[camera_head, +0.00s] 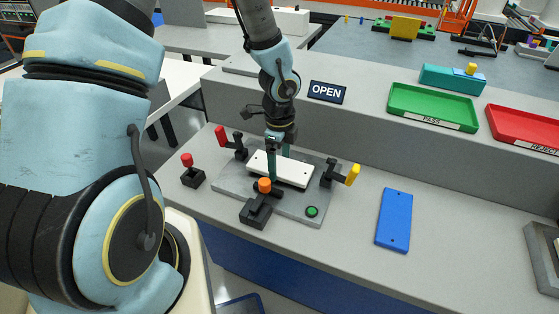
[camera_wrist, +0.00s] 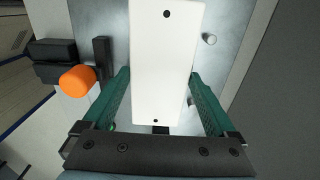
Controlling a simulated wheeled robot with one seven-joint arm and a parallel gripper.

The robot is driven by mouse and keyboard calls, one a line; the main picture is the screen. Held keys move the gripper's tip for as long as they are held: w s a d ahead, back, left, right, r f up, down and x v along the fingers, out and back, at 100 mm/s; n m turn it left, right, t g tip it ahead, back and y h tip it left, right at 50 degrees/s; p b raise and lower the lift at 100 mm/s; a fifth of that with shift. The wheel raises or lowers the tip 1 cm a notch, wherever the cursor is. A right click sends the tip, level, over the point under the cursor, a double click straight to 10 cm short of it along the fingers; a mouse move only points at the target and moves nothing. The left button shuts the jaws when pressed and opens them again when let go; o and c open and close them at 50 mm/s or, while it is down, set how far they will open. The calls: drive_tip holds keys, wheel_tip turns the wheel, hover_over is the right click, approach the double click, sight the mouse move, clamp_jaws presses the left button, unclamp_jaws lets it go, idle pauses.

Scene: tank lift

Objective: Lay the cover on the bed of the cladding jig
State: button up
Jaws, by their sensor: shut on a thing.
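The white plate (camera_head: 293,172), with a small dark hole near each end, is over the grey bed of the cladding jig (camera_head: 235,187). My gripper (camera_head: 278,163) reaches down from above, its teal fingers on either side of the plate. In the wrist view the white plate (camera_wrist: 163,60) lies lengthwise between the fingers, and my gripper (camera_wrist: 160,100) is shut on it. I cannot tell whether the plate touches the bed. A small pin (camera_wrist: 209,39) stands on the bed beside it. A similar-sized blue plate (camera_head: 394,220) lies flat on the counter to the right.
Around the jig stand a red-handled clamp (camera_head: 237,148), a yellow-handled clamp (camera_head: 331,174) and an orange-knobbed black unit (camera_head: 258,207). A green button (camera_head: 312,211) is at its front right. A red-knobbed block (camera_head: 192,177) is left. Green (camera_head: 410,105) and red (camera_head: 515,125) trays are behind.

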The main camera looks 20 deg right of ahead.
drive_tip(key=shift+f+b, duration=0.35)
drive_tip(key=shift+f, duration=0.1)
drive_tip(key=o, duration=1.5)
drive_tip(key=shift+r, duration=0.1)
drive_tip(key=shift+r+p, duration=3.9)
drive_tip(key=shift+r, duration=0.1)
drive_tip(key=a+r+n+b, duration=0.1)
drive_tip(key=a+r+n, duration=0.3)
drive_tip(key=a+n, duration=0.4)
drive_tip(key=a+r+n+t+b, duration=0.1)
drive_tip(key=a+r+n, duration=0.4)
drive_tip(key=a+n, duration=0.4)
drive_tip(key=w+a+r+n+b, duration=0.1)
drive_tip(key=a+r+n, duration=0.4)
drive_tip(key=a+n, duration=0.3)
drive_tip(key=shift+a+r+n+t, duration=0.1)
drive_tip(key=shift+a+n+t, duration=0.05)
drive_tip(key=shift+n+t, duration=0.15)
